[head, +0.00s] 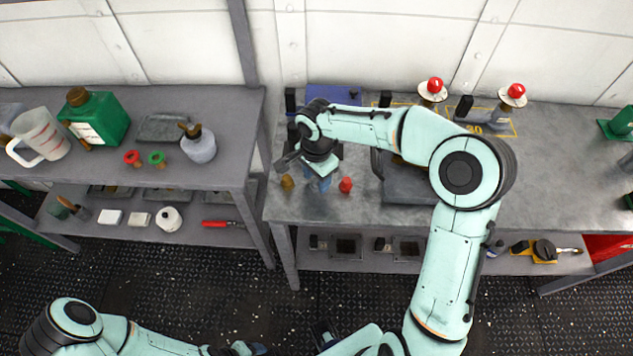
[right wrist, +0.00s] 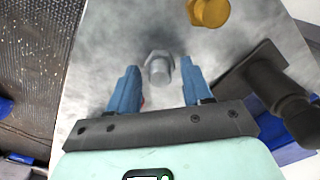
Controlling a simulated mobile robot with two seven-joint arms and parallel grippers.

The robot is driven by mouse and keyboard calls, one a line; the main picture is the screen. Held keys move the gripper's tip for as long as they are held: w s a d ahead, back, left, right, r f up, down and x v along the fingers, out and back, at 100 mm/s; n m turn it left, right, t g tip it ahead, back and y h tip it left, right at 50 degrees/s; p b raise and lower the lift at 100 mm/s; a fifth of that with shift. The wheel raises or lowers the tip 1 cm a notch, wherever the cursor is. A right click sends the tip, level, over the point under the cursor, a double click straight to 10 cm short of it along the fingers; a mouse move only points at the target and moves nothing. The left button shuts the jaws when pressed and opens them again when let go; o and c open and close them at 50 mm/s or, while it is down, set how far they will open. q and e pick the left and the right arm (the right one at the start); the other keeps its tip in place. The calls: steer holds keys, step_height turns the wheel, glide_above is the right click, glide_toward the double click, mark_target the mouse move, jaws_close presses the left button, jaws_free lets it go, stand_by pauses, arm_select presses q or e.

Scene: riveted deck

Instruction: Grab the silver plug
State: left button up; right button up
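The silver plug (right wrist: 159,67), a hex-headed piece, stands on the grey bench top in the right wrist view. It sits between and just ahead of the two blue fingertips of my right gripper (right wrist: 158,85), apart from both. My right gripper is open and empty. In the head view my right gripper (head: 319,184) points down over the left part of the right bench and hides the silver plug. A gold plug (head: 287,183) is left of it and a red plug (head: 345,184) right of it. My left gripper (head: 245,348) is low at the bottom edge, partly cut off.
The gold plug also shows in the right wrist view (right wrist: 208,12), beyond the silver one. A dark handled fixture (right wrist: 262,85) stands close to the right finger. The left bench (head: 225,112) holds a jug, a green bottle and other items.

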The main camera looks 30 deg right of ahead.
jaws_close()
steer(key=shift+r, duration=0.1)
